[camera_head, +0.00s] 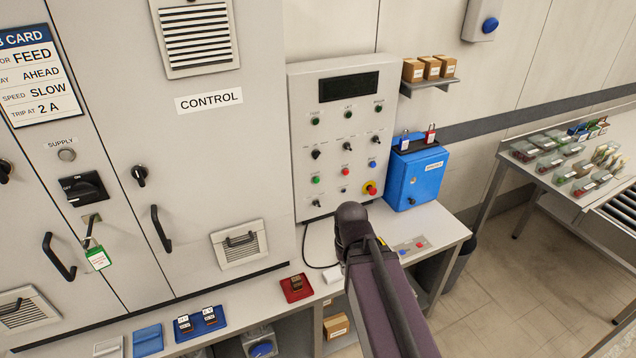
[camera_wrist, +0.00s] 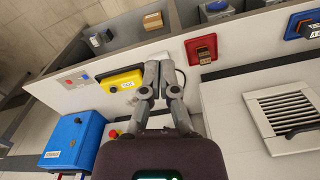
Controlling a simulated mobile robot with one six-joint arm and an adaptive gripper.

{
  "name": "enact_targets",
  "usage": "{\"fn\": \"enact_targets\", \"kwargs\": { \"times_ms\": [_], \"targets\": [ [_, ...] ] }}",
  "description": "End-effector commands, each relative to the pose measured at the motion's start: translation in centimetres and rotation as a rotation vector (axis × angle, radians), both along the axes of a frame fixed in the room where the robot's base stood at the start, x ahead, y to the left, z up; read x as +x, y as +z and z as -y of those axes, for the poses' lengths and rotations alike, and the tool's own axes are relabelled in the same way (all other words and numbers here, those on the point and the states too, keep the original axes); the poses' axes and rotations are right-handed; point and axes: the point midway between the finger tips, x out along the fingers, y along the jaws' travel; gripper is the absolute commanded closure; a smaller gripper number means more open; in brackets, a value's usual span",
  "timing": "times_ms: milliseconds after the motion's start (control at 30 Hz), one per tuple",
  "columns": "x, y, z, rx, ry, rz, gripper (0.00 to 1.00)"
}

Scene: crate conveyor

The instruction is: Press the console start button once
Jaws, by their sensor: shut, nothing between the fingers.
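The console panel (camera_head: 300,130) is a pale upright box on the wall with a dark display. Its lower row has a green button (camera_head: 315,180), a red button (camera_head: 345,171) and a blue button (camera_head: 372,163). No word marking start is readable. My gripper (camera_wrist: 158,72) is shut and empty in the wrist view, its fingers together over the bench. In the head view my arm hides it, below the panel and apart from the buttons. The red-on-yellow knob (camera_head: 370,188) sits at the panel's lower right.
A blue box (camera_head: 415,180) stands right of the panel. A small button plate (camera_head: 411,246) lies on the bench. A yellow labelled object (camera_wrist: 122,83) lies beside my fingers in the wrist view. A red tray (camera_head: 296,288) lies on the bench. A cabinet labelled CONTROL stands left.

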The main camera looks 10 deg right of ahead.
Motion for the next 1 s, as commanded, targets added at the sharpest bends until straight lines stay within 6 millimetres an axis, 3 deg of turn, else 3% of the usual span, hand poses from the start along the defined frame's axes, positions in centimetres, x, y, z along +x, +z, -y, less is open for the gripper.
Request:
{"fn": "enact_targets", "kwargs": {
  "times_ms": [367, 567, 767, 1000],
  "targets": [
    [0.2, -0.1, 0.0, 0.002, 0.001, 0.005, 1.00],
    [1.6, -1.1, -0.4, 0.017, 0.015, 0.054, 1.00],
    [4.9, -3.0, -1.3, 0.049, 0.042, 0.171, 1.00],
    [10.4, -5.1, -2.6, 0.097, 0.079, 0.380, 1.00]
  ]
}}
